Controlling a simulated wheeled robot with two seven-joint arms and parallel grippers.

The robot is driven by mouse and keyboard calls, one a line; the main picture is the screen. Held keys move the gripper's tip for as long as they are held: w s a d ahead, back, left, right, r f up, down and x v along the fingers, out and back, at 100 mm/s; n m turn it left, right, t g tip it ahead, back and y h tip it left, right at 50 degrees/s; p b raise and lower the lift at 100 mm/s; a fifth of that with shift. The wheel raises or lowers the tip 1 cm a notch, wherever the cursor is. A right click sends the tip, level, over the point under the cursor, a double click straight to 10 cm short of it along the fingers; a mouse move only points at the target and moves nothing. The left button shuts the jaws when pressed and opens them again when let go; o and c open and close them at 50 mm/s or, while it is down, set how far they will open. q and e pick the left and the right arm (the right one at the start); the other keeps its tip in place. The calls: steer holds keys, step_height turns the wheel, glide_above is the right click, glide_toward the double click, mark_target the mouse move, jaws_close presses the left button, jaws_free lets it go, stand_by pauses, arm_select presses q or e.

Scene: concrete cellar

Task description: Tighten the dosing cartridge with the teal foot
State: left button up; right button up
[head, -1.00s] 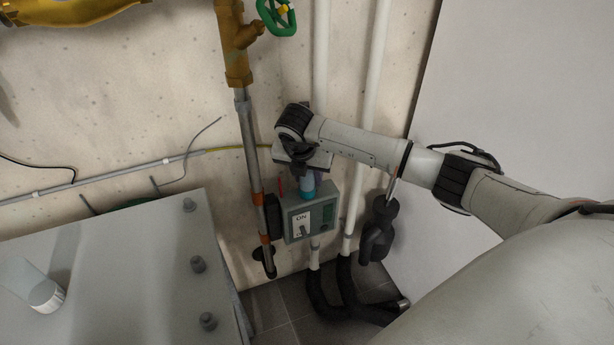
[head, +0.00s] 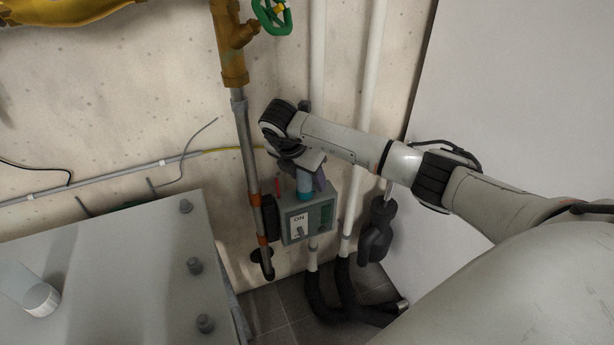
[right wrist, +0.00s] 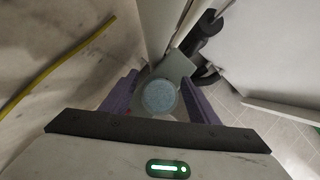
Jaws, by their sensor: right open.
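The dosing cartridge (head: 304,184) is a pale blue upright cylinder with a teal foot (head: 306,196). It stands on top of a grey switch box marked ON. In the right wrist view its round, speckled blue top (right wrist: 159,97) faces me, and its foot is hidden. My right gripper (right wrist: 160,92) is open, with a purple finger on each side of the cartridge. Gaps show between fingers and cartridge. In the head view the right gripper (head: 306,177) comes from above, and one purple finger shows to the right of the cartridge. My left gripper is not in view.
The grey switch box (head: 324,218) is on the wall. A grey vertical pipe (head: 249,150) runs close on the left, white pipes (head: 366,90) behind and right. A dark bottle-like object (head: 378,235) hangs at right. A grey bolted surface (head: 120,250) fills the lower left.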

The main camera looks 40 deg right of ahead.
steer(key=v, duration=1)
steer(key=shift+p, duration=0.35)
steer(key=shift+r, duration=0.1)
